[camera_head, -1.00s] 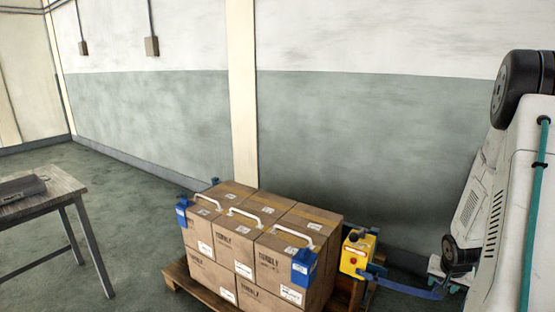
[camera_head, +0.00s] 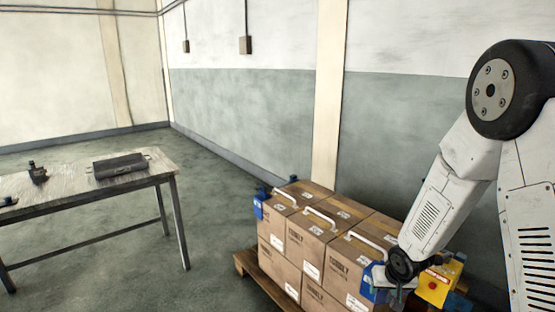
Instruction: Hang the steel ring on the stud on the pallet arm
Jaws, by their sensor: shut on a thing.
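My gripper (camera_head: 394,284) is at the end of my white arm, in front of the near right end of the carton stack, beside a blue corner piece (camera_head: 374,289). It is small and partly lost against the cartons. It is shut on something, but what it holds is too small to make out. I cannot pick out the steel ring or the stud. A yellow box (camera_head: 434,284) with a red button is just right of my gripper. Blue parts (camera_head: 457,301) show beside it, partly cut off; I cannot tell whether they are the pallet arm.
Brown cartons (camera_head: 296,228) with white handles stand on a wooden pallet (camera_head: 247,263). A table (camera_head: 75,187) on the left bears a dark grey case (camera_head: 120,165) and a small black device (camera_head: 37,172). The floor between table and pallet is clear. A wall stands behind.

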